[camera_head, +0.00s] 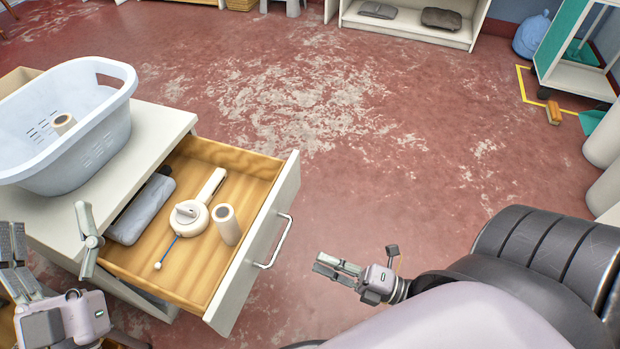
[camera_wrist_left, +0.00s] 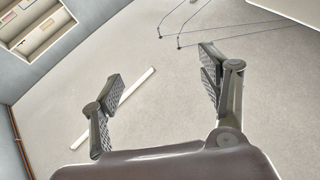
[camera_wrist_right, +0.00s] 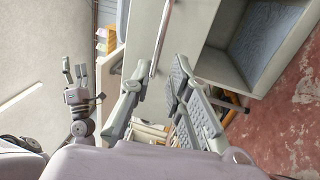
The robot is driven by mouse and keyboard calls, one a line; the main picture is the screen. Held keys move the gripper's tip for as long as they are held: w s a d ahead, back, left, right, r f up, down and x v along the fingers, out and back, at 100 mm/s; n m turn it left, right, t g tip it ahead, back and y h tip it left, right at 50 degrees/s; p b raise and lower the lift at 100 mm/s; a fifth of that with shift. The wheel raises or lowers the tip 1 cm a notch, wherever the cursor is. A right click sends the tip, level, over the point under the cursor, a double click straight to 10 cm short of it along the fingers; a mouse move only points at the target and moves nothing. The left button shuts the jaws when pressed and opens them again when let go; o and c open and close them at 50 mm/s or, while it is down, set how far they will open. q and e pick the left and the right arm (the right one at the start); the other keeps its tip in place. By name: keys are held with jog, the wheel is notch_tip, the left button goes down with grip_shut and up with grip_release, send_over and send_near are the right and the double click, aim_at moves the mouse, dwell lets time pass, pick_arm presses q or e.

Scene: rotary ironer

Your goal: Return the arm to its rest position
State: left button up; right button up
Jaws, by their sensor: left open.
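In the head view my right gripper (camera_head: 338,266) is over the floor, right of the open drawer's handle and apart from it. In the right wrist view its fingers (camera_wrist_right: 158,92) stand apart with nothing between them. My left gripper (camera_head: 50,247) is at the lower left, in front of the cabinet, its fingers spread wide. In the left wrist view its fingers (camera_wrist_left: 162,88) are far apart and empty, facing a pale surface. My left gripper seems to show at the left of the right wrist view (camera_wrist_right: 76,92).
An open wooden drawer (camera_head: 185,270) holds a folded grey cloth (camera_head: 143,208), a white round-headed tool (camera_head: 190,215) and a cream roll (camera_head: 226,224). A light blue basket (camera_head: 95,150) stands on the cabinet top (camera_head: 160,125).

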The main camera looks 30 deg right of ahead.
jog(key=shift+s+d, duration=0.15)
jog(key=shift+s, duration=0.15)
dwell(0.4)
